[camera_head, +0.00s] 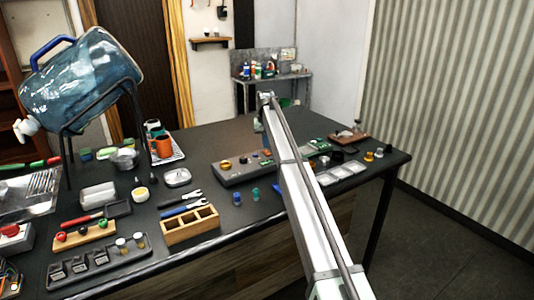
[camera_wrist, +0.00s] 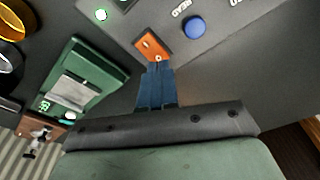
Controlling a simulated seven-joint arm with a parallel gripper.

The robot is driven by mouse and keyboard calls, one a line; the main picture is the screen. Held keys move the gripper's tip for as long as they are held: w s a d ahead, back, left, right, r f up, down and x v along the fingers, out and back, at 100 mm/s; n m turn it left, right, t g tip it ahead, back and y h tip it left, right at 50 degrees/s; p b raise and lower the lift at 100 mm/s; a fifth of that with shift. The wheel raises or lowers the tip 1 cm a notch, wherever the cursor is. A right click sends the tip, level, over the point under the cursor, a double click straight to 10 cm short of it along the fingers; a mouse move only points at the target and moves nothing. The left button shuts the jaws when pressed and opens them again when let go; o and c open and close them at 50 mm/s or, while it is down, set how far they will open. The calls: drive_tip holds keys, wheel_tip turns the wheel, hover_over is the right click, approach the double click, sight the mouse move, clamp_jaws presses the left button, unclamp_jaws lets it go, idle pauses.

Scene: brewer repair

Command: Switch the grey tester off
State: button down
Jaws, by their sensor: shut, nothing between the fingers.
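The grey tester (camera_head: 240,175) is a long, low box on the dark table in the head view, partly hidden behind my arm. In the wrist view its grey panel (camera_wrist: 143,17) carries an orange rocker switch (camera_wrist: 150,43), a blue round button (camera_wrist: 193,27) and a small pale green light (camera_wrist: 101,14). My gripper (camera_wrist: 158,66) is shut and empty, its blue fingertips at the near edge of the orange switch. I cannot tell whether they touch it. In the head view the fingers are mostly hidden by my arm.
A green board (camera_wrist: 85,80) lies beside the tester. A white tray (camera_head: 340,174) and several small coloured parts lie to the right. A wooden compartment box (camera_head: 190,229), tools and a large blue water jug (camera_head: 85,75) on a stand are left. The table behind the tester is clear.

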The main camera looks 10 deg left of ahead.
sight(266, 151)
drive_tip(key=shift+f, duration=0.85)
idle(0.7)
drive_tip(key=shift+r, duration=3.55)
